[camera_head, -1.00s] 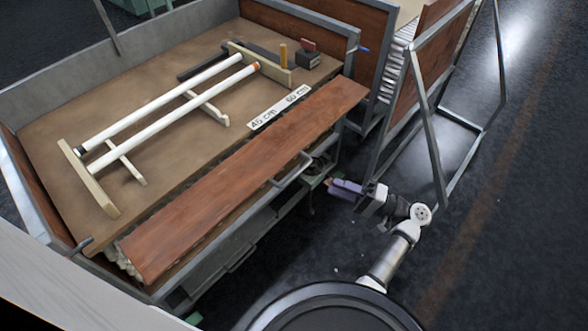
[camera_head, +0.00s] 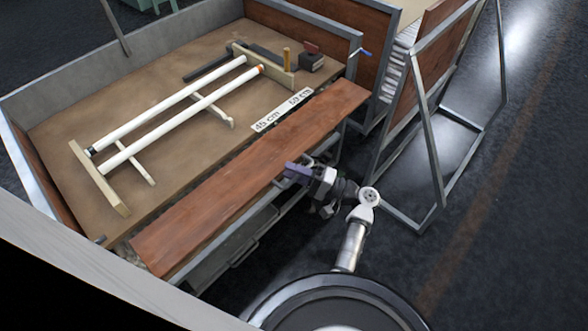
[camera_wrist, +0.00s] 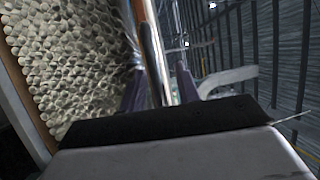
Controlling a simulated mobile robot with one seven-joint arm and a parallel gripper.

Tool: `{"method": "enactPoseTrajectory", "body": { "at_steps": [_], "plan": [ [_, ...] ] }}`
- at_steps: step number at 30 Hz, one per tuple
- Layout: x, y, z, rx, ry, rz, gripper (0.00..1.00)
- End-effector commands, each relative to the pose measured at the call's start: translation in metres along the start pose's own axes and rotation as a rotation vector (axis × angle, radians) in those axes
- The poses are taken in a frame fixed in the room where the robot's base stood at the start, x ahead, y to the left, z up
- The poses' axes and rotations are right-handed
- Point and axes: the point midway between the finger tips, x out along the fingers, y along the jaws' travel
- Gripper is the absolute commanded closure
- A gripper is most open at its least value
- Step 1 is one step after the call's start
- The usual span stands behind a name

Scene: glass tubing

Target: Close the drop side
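The drop side (camera_head: 230,195) is a long red-brown board in a grey metal frame along the near edge of the cart. It is folded down outward, lying roughly flat. A metal handle (camera_head: 326,156) sits on its outer edge, partly hidden by my gripper (camera_head: 292,172). In the wrist view, a shiny metal bar (camera_wrist: 154,55) runs between the two purple fingers of my gripper (camera_wrist: 160,88). The fingers stand apart with visible gaps beside the bar, so my gripper looks open around it. Contact with either finger cannot be made out.
White tubes (camera_head: 180,118) lie on wooden supports on the cart bed (camera_head: 55,125), behind a length label (camera_head: 283,110). A dark block (camera_head: 312,63) stands at the back. Many tube ends (camera_wrist: 75,65) fill the wrist view's left. An A-frame rack (camera_head: 432,130) stands right; floor beyond is clear.

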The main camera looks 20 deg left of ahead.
Motion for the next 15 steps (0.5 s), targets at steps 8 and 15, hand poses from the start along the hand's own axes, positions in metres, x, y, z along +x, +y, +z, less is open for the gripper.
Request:
{"method": "enactPoseTrajectory", "body": {
  "at_steps": [8,15],
  "plan": [
    [0.0007,0.0003,-0.0001,0.000,0.001,0.000,0.70],
    [0.0004,-0.0003,-0.0003,-0.001,0.001,-0.001,1.00]
  ]
}}
